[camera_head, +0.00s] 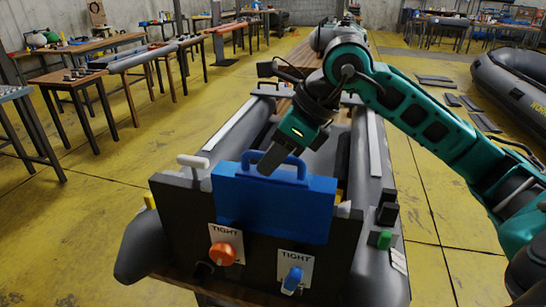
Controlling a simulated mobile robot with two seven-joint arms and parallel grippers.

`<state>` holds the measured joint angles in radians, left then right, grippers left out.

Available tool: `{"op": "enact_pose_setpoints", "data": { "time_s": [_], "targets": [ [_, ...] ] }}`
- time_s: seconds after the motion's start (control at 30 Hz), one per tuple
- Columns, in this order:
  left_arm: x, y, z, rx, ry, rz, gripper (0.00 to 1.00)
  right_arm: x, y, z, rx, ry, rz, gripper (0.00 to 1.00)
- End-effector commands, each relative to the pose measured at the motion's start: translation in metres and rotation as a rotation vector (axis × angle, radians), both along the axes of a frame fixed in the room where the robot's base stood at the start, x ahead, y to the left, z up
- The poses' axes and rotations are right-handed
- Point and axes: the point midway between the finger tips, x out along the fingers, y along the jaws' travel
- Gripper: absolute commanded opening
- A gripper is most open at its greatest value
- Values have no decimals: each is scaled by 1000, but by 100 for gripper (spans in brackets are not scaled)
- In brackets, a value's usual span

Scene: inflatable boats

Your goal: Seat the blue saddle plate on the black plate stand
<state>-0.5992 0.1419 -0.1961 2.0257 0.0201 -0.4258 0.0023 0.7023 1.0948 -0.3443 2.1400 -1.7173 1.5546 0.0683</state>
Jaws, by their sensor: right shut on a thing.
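The blue saddle plate (275,208) is upright at the top of the dark transom board (180,225) of the grey boat, covering the middle of its upper edge. Its blue loop handle (300,166) stands on top. My right gripper (274,158) reaches down from the upper right and is shut on the handle. The fingers hide part of the handle. Whether the plate rests on the board or is held just off it cannot be told. A small black upright piece (387,208) on the right tube may be the black plate stand; I cannot be sure. My left gripper is out of view.
Below the plate are an orange knob (222,253) and a blue knob (292,280) on white TIGHT labels. A white-topped lever (193,162) stands at the board's left.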

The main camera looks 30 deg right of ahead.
Motion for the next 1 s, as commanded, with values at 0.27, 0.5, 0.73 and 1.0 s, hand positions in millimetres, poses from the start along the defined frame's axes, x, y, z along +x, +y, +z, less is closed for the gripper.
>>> {"op": "enact_pose_setpoints", "data": {
  "time_s": [0.27,0.5,0.73,1.0],
  "targets": [
    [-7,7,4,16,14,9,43,0,0,20,1,-3,-1,0],
    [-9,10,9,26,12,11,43,0,0,34,0,-4,0,0],
    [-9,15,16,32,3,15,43,0,0,48,1,-3,-1,0],
    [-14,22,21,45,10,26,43,0,0,63,0,-4,0,0]
  ]
}}
